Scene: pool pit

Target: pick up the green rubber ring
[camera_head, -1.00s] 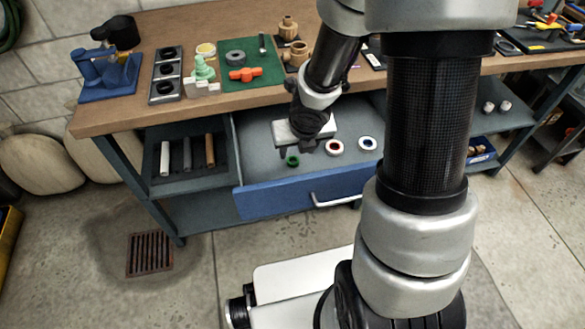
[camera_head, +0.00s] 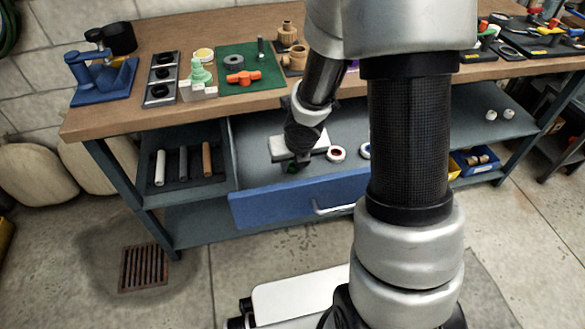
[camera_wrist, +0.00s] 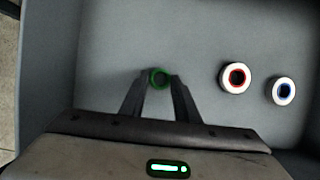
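The green rubber ring (camera_wrist: 158,86) lies on the grey floor of the open drawer (camera_head: 330,191). In the wrist view it is at the tips of my gripper (camera_wrist: 159,80), between the two fingers, with a narrow gap seeming to show at its sides. My gripper points down into the drawer and looks open. In the head view my gripper (camera_head: 296,162) is over the ring and mostly hides it. I cannot tell the exact height of the fingertips above the drawer floor.
A white ring with a red inside (camera_head: 336,153) and one with a blue inside (camera_wrist: 282,91) lie to the right in the drawer. The drawer walls and the wooden worktop (camera_head: 135,119) bound the space.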

